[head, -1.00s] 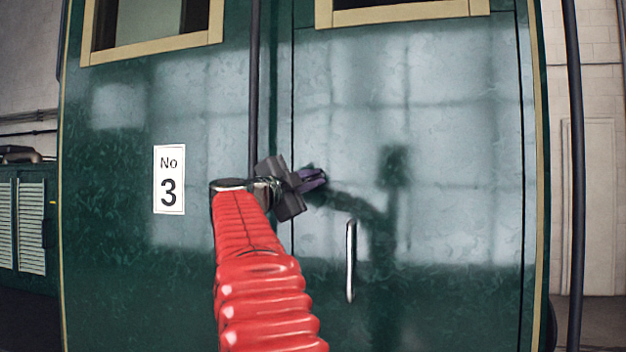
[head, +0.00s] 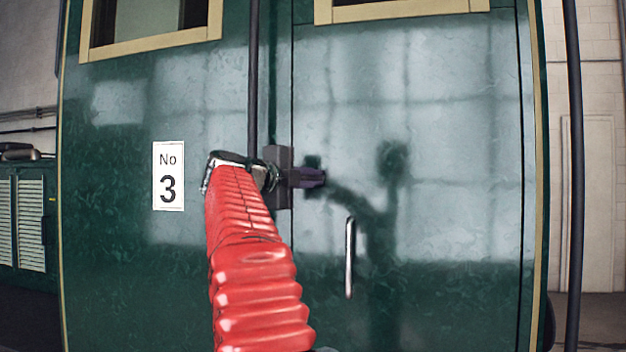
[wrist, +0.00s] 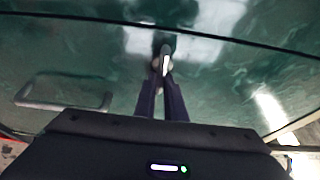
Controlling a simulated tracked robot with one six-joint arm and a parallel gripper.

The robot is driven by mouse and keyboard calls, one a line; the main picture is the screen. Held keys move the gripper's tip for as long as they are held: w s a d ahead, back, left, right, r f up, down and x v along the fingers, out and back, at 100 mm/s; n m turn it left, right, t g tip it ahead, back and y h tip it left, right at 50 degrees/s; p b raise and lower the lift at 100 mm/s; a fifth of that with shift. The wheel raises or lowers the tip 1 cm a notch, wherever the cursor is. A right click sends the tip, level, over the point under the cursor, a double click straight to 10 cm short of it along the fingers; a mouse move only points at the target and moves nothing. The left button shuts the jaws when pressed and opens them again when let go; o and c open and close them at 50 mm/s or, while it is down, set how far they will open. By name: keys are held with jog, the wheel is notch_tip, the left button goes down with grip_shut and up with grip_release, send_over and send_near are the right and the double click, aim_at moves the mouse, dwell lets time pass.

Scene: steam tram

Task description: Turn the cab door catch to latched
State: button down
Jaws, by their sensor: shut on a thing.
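The cab door (head: 460,200) is dark green and looks closed in its frame. Its catch (wrist: 165,58) shows in the wrist view as a small pale metal piece between my fingertips, near the dark door seam. In the head view my gripper hides the catch. My gripper (head: 318,177) reaches in from the left, close to the door's left edge, with its purple fingers roughly level. In the wrist view my gripper (wrist: 163,82) is shut on the catch. I cannot tell from these views whether the catch is at latched.
A vertical bar handle (head: 350,258) stands out from the door below my gripper. A dark vertical rail (head: 254,80) runs down just above my wrist. A number plate (head: 168,176) is on the panel to the left. The door's right side is clear.

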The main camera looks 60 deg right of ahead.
jog(key=shift+w+f, duration=0.1)
jog(key=shift+f, duration=0.15)
jog(key=c, duration=2)
grip_release()
jog(key=shift+o, duration=0.9)
jog(key=shift+r, duration=0.15)
jog(key=a, duration=1.3)
jog(key=shift+w+a, duration=0.4)
jog(key=shift+w, duration=0.05)
